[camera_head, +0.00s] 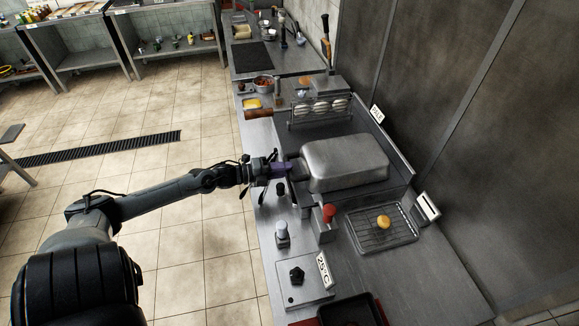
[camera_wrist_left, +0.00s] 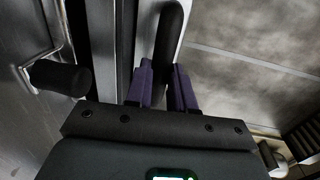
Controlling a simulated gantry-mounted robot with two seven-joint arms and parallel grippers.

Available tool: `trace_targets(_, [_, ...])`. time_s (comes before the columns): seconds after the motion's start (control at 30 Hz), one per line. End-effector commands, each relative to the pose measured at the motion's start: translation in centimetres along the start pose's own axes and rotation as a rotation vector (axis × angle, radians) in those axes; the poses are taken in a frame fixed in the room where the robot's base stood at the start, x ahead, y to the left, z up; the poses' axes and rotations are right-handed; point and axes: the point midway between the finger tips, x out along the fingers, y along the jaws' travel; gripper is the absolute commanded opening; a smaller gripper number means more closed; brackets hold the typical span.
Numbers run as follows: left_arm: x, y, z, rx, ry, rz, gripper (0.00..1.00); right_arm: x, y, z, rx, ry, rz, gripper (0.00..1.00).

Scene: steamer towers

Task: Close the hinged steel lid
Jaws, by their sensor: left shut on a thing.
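The hinged steel lid (camera_head: 345,160) is a rounded, brushed-metal cover at the middle right of the head view. It lies roughly level over a steel unit on the counter. My left gripper (camera_head: 285,168) reaches in from the left and is at the lid's near-left edge. In the left wrist view, the purple fingers of my left gripper (camera_wrist_left: 165,88) are shut on a black bar handle (camera_wrist_left: 172,38), one finger on each side. The fingers hide the handle's lower end. I cannot tell whether any gap stays under the lid. My right gripper is not in view.
A rack of white rolls (camera_head: 319,108) stands behind the lid. A wire rack tray (camera_head: 378,238) holds a yellow bun (camera_head: 383,222). A wall closes the right side; open tiled floor lies left.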

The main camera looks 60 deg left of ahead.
Motion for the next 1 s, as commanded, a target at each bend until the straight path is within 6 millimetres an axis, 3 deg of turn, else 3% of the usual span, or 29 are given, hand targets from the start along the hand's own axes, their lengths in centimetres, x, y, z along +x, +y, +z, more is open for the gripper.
trace_targets(0.1, [0.1, -0.3, -0.1, 0.001, 0.002, 0.005, 0.00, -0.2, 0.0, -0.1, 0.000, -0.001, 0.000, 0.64])
trace_targets(0.13, [0.1, -0.3, -0.1, 0.001, 0.003, 0.005, 0.24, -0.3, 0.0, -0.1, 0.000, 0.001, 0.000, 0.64])
trace_targets(0.3, [0.1, -0.3, 0.0, 0.001, 0.002, 0.005, 0.48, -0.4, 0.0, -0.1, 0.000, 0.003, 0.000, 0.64])
trace_targets(0.67, [-0.2, -0.3, 0.0, 0.000, 0.001, 0.007, 0.48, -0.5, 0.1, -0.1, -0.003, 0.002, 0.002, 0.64])
trace_targets(1.0, [-4.2, -0.3, -0.1, -0.002, 0.001, 0.009, 0.48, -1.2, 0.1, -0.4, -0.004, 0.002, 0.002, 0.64])
